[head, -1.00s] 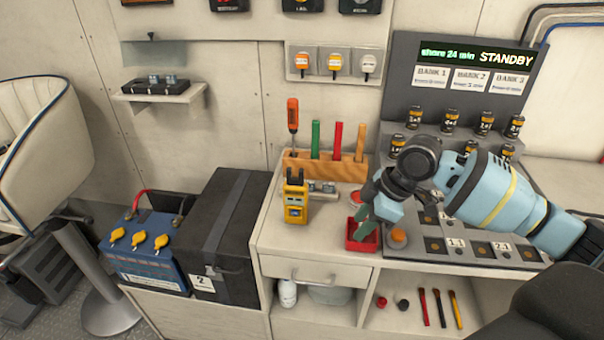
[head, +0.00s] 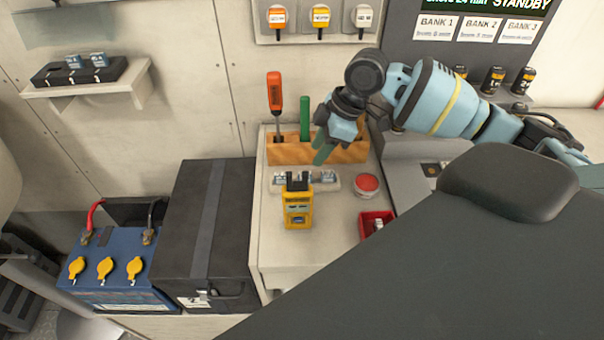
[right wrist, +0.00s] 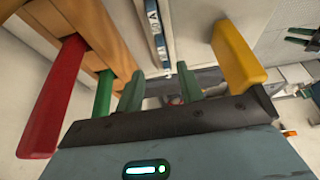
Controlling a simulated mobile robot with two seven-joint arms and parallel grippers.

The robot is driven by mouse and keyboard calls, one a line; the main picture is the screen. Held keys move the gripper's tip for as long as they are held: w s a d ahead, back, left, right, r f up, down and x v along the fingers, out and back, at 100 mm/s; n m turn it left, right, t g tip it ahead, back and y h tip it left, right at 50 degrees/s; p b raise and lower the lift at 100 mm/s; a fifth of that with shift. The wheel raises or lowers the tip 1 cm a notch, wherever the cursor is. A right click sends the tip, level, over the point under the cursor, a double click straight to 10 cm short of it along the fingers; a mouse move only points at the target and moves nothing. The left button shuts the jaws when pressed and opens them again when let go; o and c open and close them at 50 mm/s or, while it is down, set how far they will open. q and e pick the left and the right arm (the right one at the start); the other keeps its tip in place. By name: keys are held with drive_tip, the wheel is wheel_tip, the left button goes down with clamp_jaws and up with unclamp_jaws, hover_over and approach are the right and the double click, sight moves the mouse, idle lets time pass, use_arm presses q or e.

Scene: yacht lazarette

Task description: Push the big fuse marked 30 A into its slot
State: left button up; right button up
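A pale fuse strip (head: 326,183) with blue-topped fuses (head: 297,178) lies on the bench behind the yellow tester (head: 297,205). A black block (head: 80,73) on the left wall shelf holds two more blue-topped fuses (head: 97,59). I cannot read 30 A on any of them. My right gripper (head: 322,155) hangs above the bench by the tool rack, behind the strip. In the right wrist view its fingers (right wrist: 160,90) are apart with nothing seen held. A long strip with a blue label (right wrist: 157,35) shows beyond them. My left gripper is out of view.
The wooden rack (head: 285,150) holds an orange screwdriver (head: 275,92) and a green handle (head: 305,117); red (right wrist: 52,95) and green handles stand close to my right gripper. A red button (head: 367,184) and red tray (head: 372,222) lie right of the strip.

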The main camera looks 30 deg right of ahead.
drive_tip(key=shift+x, duration=1.25)
drive_tip(key=shift+s+x, duration=0.15)
drive_tip(key=shift+x, duration=1.1)
drive_tip(key=shift+s+x, duration=0.15)
drive_tip(key=shift+x, duration=1.1)
drive_tip(key=shift+d+f, duration=0.15)
drive_tip(key=shift+c, duration=0.3)
clamp_jaws()
